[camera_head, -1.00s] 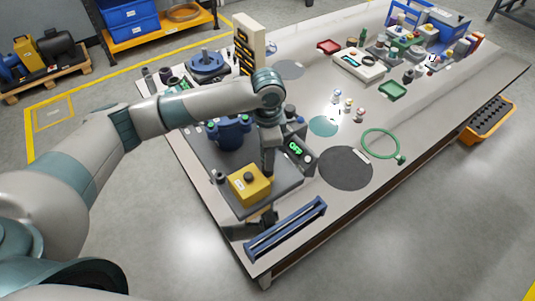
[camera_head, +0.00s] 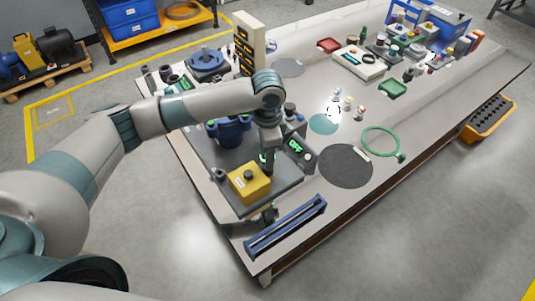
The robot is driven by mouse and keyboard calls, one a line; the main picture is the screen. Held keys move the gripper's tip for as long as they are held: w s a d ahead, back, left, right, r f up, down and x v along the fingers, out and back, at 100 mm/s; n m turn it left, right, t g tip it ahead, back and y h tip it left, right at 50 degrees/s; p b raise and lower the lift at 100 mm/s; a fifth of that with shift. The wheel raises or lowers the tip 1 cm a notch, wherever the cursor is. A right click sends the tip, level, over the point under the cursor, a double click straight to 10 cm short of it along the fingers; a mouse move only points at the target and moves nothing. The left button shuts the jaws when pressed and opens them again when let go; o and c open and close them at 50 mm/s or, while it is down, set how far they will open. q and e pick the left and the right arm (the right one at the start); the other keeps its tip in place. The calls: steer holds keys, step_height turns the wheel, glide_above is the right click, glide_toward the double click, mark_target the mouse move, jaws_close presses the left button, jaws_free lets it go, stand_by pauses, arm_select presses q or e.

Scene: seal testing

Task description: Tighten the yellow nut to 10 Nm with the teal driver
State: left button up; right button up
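My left arm reaches in from the left, and my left gripper (camera_head: 267,160) points down over the dark test station, just behind the yellow box (camera_head: 249,183) with a black knob. Its fingers are small and partly hidden, so I cannot tell whether they are open or shut. A narrow dark piece with a green-teal streak shows at the gripper, but I cannot identify it as the teal driver. The blue flanged fixture (camera_head: 229,132) stands behind, partly covered by my arm. I cannot make out the yellow nut.
A black display unit (camera_head: 298,150) with green characters stands right of my gripper. A blue slotted rack (camera_head: 286,227) lies at the front edge. A black round mat (camera_head: 345,168), green ring (camera_head: 380,142) and small bottles are to the right. The floor in front is clear.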

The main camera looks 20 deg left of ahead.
stand_by(0.3)
arm_select(q)
steer(key=shift+f+p, duration=0.1)
steer(key=shift+p, duration=0.35)
stand_by(0.5)
steer(key=shift+r+p, duration=1.6)
steer(key=shift+p, duration=0.25)
steer(key=shift+r+p, duration=0.95)
steer(key=shift+p, duration=0.15)
steer(key=shift+f, duration=0.1)
